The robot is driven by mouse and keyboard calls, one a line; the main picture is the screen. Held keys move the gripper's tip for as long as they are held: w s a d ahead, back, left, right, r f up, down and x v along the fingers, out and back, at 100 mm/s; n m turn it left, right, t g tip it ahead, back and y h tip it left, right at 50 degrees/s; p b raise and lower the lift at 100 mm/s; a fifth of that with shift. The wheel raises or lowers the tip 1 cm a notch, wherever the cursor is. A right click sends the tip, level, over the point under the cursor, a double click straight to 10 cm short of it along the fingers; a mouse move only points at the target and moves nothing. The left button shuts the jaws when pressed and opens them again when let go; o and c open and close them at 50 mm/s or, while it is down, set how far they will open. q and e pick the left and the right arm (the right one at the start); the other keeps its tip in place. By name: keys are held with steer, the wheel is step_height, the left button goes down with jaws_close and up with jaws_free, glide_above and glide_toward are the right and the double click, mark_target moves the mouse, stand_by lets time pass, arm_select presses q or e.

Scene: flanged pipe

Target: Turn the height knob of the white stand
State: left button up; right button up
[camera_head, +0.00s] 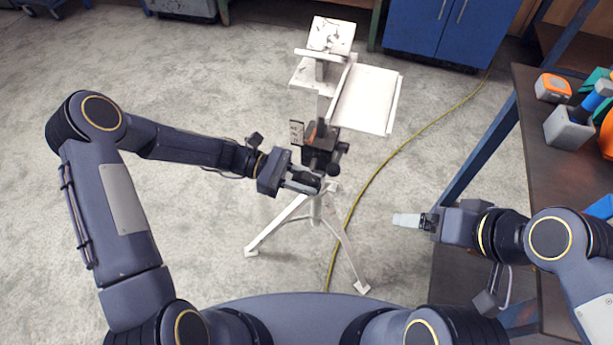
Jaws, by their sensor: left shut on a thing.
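The white stand (365,98) stands on the floor in the middle of the view, upright on splayed tripod legs. It has pale plates on top and a dark clamp block (322,143) on its column, with small black knobs on the block's right side. My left gripper (308,182) reaches in from the left, just below this block, and is shut on the black height knob (306,178). The fingers hide part of the knob. My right gripper (407,220) is to the right of the stand, apart from it. Its fingers are seen side-on and the gap between them does not show.
A dark workbench (535,130) stands at the right, with an orange device (553,88) and a grey holder (568,130) on it. A yellow cable (378,172) runs along the floor behind the stand. Blue cabinets (440,30) stand at the back. The floor at left is clear.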

mark_target(296, 175)
arm_select(q)
steer(key=y+p, duration=0.1)
steer(key=p, duration=0.1)
steer(key=t+y+p, duration=0.1)
steer(key=y+p, duration=0.1)
steer(key=shift+d+r+p, duration=0.1)
steer(key=shift+r+p, duration=0.2)
steer(key=shift+f+t+y+p, duration=0.3)
steer(key=shift+t+y+p, duration=0.1)
steer(key=shift+y+p, duration=0.85)
steer(key=o, duration=1)
steer(key=shift+p+v, duration=0.45)
steer(key=shift+v, duration=3.4)
